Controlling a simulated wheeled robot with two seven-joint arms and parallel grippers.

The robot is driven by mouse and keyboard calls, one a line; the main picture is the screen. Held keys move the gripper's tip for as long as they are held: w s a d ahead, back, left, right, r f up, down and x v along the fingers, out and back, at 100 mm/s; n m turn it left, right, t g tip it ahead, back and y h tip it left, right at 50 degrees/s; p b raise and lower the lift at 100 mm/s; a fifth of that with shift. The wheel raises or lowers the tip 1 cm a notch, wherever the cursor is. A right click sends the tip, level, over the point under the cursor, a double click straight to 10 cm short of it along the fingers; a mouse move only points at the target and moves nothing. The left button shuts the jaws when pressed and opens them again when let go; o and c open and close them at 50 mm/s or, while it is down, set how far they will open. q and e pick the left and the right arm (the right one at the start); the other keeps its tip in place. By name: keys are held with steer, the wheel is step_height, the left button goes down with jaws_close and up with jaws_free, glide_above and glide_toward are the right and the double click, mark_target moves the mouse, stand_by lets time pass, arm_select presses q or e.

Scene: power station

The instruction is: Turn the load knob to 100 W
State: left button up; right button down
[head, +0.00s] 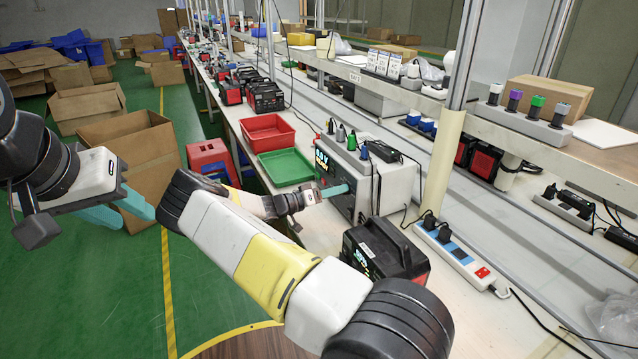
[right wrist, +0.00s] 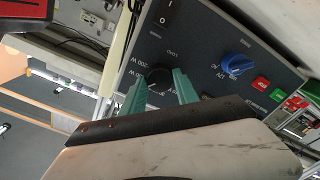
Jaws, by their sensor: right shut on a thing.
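The grey test unit (head: 394,186) stands on the bench with its dark front panel facing left. The black load knob (right wrist: 157,76) sits on that panel, with "LOAD" and watt labels around it. My right gripper (right wrist: 158,84) has its teal fingers on both sides of the load knob and is shut on it. The knob's pointer is too small and covered to read. In the head view the right gripper (head: 338,191) reaches the panel and hides the knob. My left gripper (head: 135,210) is at the far left over the floor, fingers apart and empty.
On the panel are a blue knob (right wrist: 235,65), a green button (right wrist: 276,95) and a red button (right wrist: 261,83). A black power unit (head: 385,250) stands on the bench near my right arm. A green tray (head: 286,166) and a red tray (head: 267,133) lie beyond.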

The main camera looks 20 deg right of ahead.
steer(key=shift+m, duration=1.9)
steer(key=c, duration=0.9)
jaws_free()
steer(key=shift+a, duration=0.15)
